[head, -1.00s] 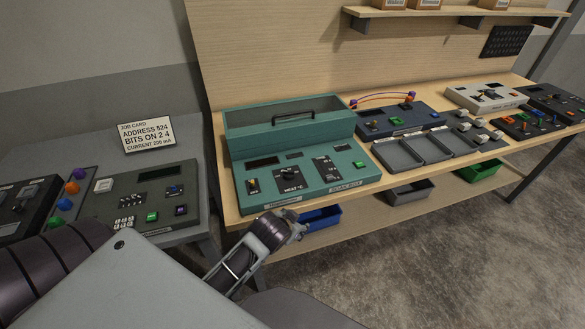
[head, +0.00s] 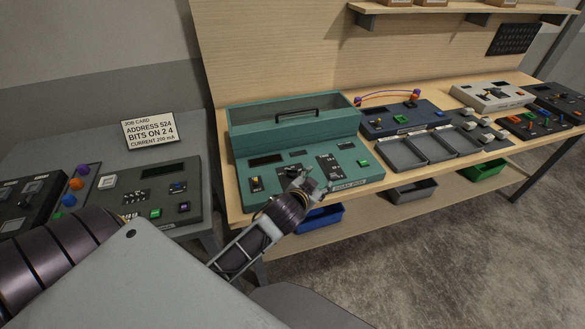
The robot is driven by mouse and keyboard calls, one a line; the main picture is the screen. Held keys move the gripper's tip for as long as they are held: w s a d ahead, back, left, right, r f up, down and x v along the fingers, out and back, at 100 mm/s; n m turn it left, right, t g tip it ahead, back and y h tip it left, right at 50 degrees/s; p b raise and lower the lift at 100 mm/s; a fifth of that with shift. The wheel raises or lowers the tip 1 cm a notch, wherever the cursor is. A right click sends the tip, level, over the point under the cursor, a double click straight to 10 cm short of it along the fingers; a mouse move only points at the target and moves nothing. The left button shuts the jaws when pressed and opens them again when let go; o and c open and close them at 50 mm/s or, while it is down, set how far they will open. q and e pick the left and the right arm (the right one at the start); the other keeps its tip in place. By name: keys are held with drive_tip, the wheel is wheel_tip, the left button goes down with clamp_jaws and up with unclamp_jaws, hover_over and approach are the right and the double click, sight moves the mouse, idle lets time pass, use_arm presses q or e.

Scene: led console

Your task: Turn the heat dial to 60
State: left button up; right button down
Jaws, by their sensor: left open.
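The teal console (head: 243,203) stands on the wooden bench, with a raised box and black handle at its back. Its sloped panel carries dark displays, a yellow-tipped switch (head: 256,184), slider plates and a green button (head: 363,163). My left gripper (head: 313,184) is open over the front right part of the panel. It covers the area of the heat dial and its label, so I cannot see the dial's setting. Whether the fingers touch the panel, I cannot tell. My right gripper is not in view.
A grey console (head: 162,212) and a job card (head: 149,130) stand on the grey table at left. A dark blue console (head: 385,127) and grey trays (head: 403,153) lie to the right. A blue bin (head: 320,220) sits below the bench front.

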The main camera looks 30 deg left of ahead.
use_arm(q)
drive_tip(key=w+d+r+m+t+h, duration=0.4)
drive_tip(key=d+r, duration=0.1)
drive_tip(key=r, duration=0.4)
drive_tip(key=w+d+r+m+t+h, duration=0.3)
drive_tip(key=d+r+m+h, duration=0.1)
drive_tip(key=r, duration=0.6)
drive_tip(key=s+d+r+m+g+h, duration=0.1)
drive_tip(key=s+d+m+g+h, duration=0.1)
drive_tip(key=d+m+g+h, duration=0.55)
drive_tip(key=s+d+r+m+g+h, duration=0.25)
drive_tip(key=d+m+g+h, duration=0.2)
drive_tip(key=m, duration=0.65)
drive_tip(key=a+f+m+g+y, duration=0.5)
drive_tip(key=a+f+g+y, duration=0.3)
drive_tip(key=f, duration=0.4)
drive_tip(key=w+a+n+y, duration=0.1)
drive_tip(key=a+n+y, duration=0.2)
drive_tip(key=a+y, duration=0.7)
drive_tip(key=a, duration=1.3)
drive_tip(key=shift+w+a+r+n+y, duration=0.2)
drive_tip(key=shift+a+r+n+y, duration=0.1)
drive_tip(key=shift+a+n, duration=0.05)
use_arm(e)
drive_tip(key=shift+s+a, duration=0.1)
